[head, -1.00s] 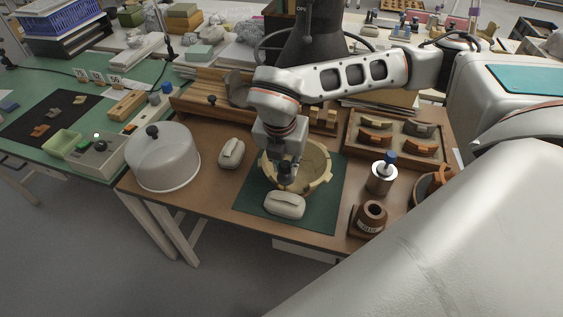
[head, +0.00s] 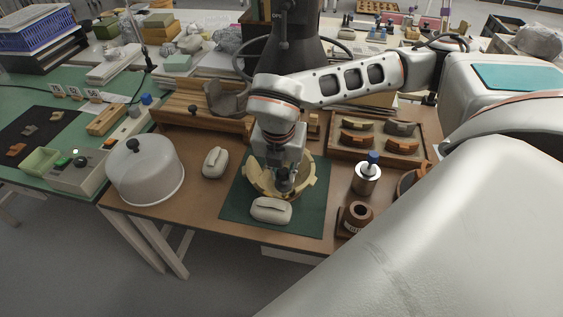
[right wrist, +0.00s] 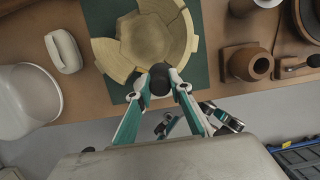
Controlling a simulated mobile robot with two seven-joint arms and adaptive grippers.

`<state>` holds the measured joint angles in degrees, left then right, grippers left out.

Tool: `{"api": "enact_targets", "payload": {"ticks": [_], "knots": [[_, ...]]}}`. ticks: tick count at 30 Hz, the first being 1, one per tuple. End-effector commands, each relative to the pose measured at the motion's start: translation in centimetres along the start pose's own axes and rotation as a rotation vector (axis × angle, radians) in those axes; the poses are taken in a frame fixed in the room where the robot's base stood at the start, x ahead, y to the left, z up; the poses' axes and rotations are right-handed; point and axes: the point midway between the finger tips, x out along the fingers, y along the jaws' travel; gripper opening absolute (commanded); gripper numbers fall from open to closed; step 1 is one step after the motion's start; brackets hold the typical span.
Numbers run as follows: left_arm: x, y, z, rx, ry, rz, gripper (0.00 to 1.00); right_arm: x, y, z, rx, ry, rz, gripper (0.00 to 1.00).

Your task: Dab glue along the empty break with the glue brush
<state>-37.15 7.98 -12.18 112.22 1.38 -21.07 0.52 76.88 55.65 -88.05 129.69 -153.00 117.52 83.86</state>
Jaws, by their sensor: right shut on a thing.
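The tan bowl (head: 309,177) of joined sherds stands on the green mat (head: 235,205). In the right wrist view the bowl (right wrist: 143,40) has uneven wall pieces around a flat base, with gaps in the wall. My right gripper (head: 284,181) is over its front part. In the right wrist view the gripper (right wrist: 160,82) is shut on the dark, round top of the glue brush (right wrist: 160,77). The bristles are hidden, so I cannot tell whether they touch the break. Gripper parts low in that view (right wrist: 220,117) may be my left gripper; its opening is unclear.
A pale cushion-like block (head: 271,210) shows at the mat's front, another (head: 215,162) at its left. A brown pot (head: 357,217), a metal jar (head: 366,181) and a sherd tray (head: 352,153) are on the right.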

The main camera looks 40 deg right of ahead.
Motion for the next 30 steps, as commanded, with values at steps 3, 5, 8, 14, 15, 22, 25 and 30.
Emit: {"api": "enact_targets", "payload": {"ticks": [3, 5, 8, 14, 15, 22, 25, 30], "knots": [[-0.2, -0.1, -0.4, 0.000, 0.002, -0.001, 0.40, -0.7, 0.0, 0.0, -0.001, 0.000, 0.001, 0.08], [-0.3, -0.1, -0.6, 0.001, 0.003, -0.001, 0.40, -1.0, 0.1, 0.0, -0.001, 0.000, 0.002, 0.08], [-0.4, -0.2, -0.9, 0.001, 0.005, -0.001, 0.40, -1.4, 0.1, 0.0, -0.001, -0.001, 0.002, 0.08], [-0.7, -0.3, -1.5, 0.001, 0.010, -0.002, 0.40, -2.4, 0.1, 0.0, -0.001, 0.000, 0.002, 0.08], [-0.7, -0.3, -1.6, 0.001, 0.011, -0.002, 0.40, -2.5, 0.1, 0.0, -0.001, 0.000, 0.002, 0.08], [-1.0, -0.4, -2.2, 0.002, 0.014, -0.003, 0.40, -3.6, 0.1, 0.0, -0.001, 0.000, 0.002, 0.08], [-1.1, -0.4, -2.4, 0.002, 0.014, -0.003, 0.40, -4.0, 0.1, 0.0, -0.001, 0.000, 0.002, 0.08], [-1.3, -0.5, -2.7, 0.002, 0.015, -0.004, 0.40, -4.8, 0.0, 0.1, -0.001, 0.000, 0.001, 0.08]]}}
